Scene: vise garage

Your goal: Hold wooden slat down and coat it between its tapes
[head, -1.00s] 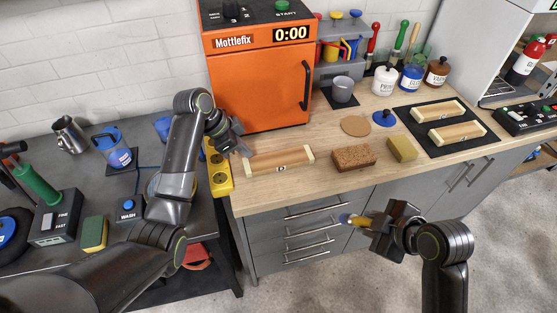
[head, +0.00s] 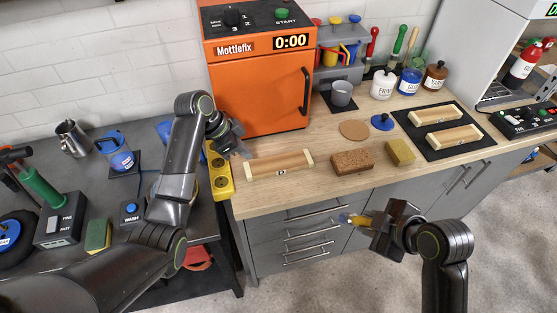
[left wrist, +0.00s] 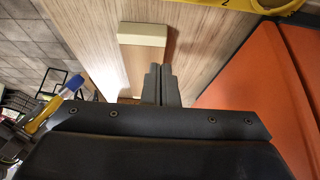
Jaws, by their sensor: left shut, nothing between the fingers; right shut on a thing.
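The wooden slat (head: 280,166) lies flat near the front of the wooden worktop, with a pale tape at each end. One taped end of the slat (left wrist: 141,38) shows in the left wrist view. My left gripper (head: 243,152) is shut and empty at the slat's left end; its fingertips (left wrist: 160,78) overlap the slat's edge in the left wrist view, and I cannot tell whether they touch it. My right gripper (head: 376,222) is shut on a brush (head: 357,220) with a yellow handle and blue tip, held in front of the drawers, below the worktop's edge.
A brown sponge block (head: 352,161) and a yellow block (head: 400,152) stand right of the slat. A black mat (head: 472,148) bears two more slats. Jars (head: 410,80) stand at the back.

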